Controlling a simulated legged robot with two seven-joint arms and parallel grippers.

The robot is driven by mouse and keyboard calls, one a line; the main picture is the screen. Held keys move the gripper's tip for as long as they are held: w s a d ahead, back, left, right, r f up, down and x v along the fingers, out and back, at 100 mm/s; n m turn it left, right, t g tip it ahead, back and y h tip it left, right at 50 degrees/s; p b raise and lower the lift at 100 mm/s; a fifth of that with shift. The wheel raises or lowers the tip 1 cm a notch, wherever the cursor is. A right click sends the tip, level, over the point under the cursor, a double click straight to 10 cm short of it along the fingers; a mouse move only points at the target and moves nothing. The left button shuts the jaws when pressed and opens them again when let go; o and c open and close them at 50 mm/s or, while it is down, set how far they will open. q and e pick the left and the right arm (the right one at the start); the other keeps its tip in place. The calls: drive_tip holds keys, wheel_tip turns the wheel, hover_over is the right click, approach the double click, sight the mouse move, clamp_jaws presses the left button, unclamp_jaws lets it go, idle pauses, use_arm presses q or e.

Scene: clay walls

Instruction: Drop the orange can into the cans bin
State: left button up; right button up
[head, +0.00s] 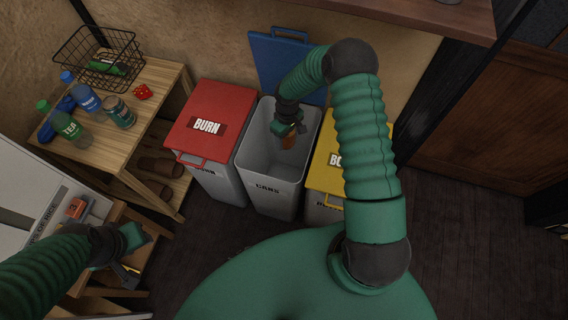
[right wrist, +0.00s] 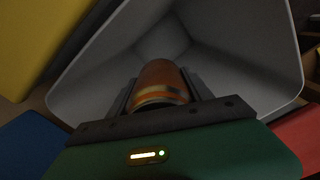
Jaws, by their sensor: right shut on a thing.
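The orange can (right wrist: 161,84) is between the fingers of my right gripper (right wrist: 160,92), which is shut on it. In the head view the right gripper (head: 288,128) points down inside the mouth of the grey cans bin (head: 268,172), and a small orange part of the can (head: 289,141) shows below it. The bin's blue lid (head: 270,62) stands open behind. The right wrist view looks down past the can into the bin's interior (right wrist: 230,60); the floor under the can is partly hidden. My left gripper (head: 130,254) is at the lower left, away from the bins; its jaws are unclear.
A red-lidded BURN bin (head: 207,112) stands left of the cans bin, and a yellow-lidded bin (head: 325,178) right, partly behind my arm. The floor at right is clear.

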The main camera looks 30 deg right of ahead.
drive_tip(key=o, duration=1.3)
drive_tip(key=shift+a+r, duration=0.15)
drive_tip(key=shift+a, duration=0.15)
drive_tip(key=o, duration=0.5)
drive_tip(key=shift+a+r, duration=0.1)
drive_tip(key=shift+a, duration=0.2)
drive_tip(key=shift+d, duration=0.35)
drive_tip(key=r+p, duration=0.1)
drive_tip(key=r, duration=0.4)
drive_tip(key=r+p, duration=0.1)
drive_tip(key=r, duration=0.4)
drive_tip(key=shift+a+r+p, duration=0.2)
drive_tip(key=shift+r+p, duration=0.15)
drive_tip(key=shift+r, duration=0.4)
use_arm(q)
drive_tip(key=r, duration=0.2)
drive_tip(key=shift+a+r, duration=0.3)
drive_tip(key=shift+a, duration=0.1)
use_arm(e)
drive_tip(key=shift+d, duration=0.15)
drive_tip(key=shift+r, duration=0.15)
